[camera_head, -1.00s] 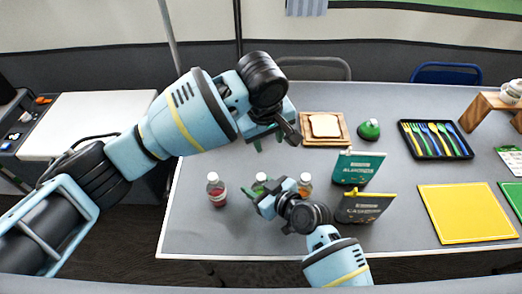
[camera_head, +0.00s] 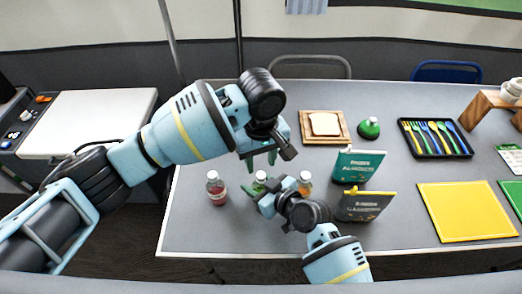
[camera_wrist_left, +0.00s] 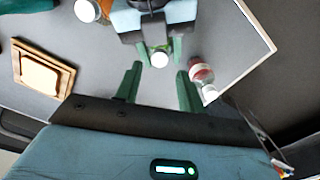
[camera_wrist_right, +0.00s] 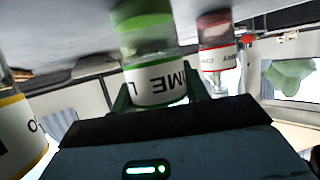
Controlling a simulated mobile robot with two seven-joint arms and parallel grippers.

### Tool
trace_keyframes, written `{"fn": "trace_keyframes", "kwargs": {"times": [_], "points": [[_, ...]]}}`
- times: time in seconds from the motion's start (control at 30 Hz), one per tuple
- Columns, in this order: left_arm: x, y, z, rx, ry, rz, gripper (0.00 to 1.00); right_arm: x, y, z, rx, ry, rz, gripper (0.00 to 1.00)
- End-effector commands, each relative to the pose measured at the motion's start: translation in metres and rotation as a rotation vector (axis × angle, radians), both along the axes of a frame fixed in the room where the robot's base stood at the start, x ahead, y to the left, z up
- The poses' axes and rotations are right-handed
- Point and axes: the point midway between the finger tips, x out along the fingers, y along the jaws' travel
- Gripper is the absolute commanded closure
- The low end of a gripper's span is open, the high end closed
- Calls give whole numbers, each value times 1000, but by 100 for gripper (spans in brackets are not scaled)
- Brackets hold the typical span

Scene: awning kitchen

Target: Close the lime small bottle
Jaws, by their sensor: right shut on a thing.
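The lime small bottle (camera_head: 260,181) stands upright on the table, a clear bottle with green contents and a white top. Its label (camera_wrist_right: 158,84) shows upside down in the right wrist view. My right gripper (camera_wrist_right: 160,95) is shut on the bottle's body from the side. My left gripper (camera_head: 261,160) points down, open and empty, just beyond and above the bottle in the head view. In the left wrist view, the white top (camera_wrist_left: 160,60) shows ahead, between the lines of its spread fingers (camera_wrist_left: 158,88). I cannot tell how tightly the top sits.
A red bottle (camera_head: 217,194) stands left of the lime one, and an orange bottle (camera_head: 305,187) close on its right. Two upright packages, green (camera_head: 357,168) and dark (camera_head: 363,206), stand further right. Bread on a board (camera_head: 325,142) lies behind. The table's left front is clear.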

Motion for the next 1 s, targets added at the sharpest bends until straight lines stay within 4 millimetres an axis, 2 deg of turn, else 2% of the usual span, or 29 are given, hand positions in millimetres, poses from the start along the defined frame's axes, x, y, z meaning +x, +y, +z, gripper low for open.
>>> {"fn": "trace_keyframes", "kwargs": {"times": [0.1,0.3,0.73,1.0], "points": [[0,1,-18,2,0,1,61,0,0,0,-1,1,0,100],[0,0,-39,1,-1,2,61,0,0,0,-1,1,0,100],[0,0,-46,0,-2,1,61,0,0,0,-1,1,0,100],[0,0,-46,0,-2,1,96,0,0,0,-1,1,0,100]]}}
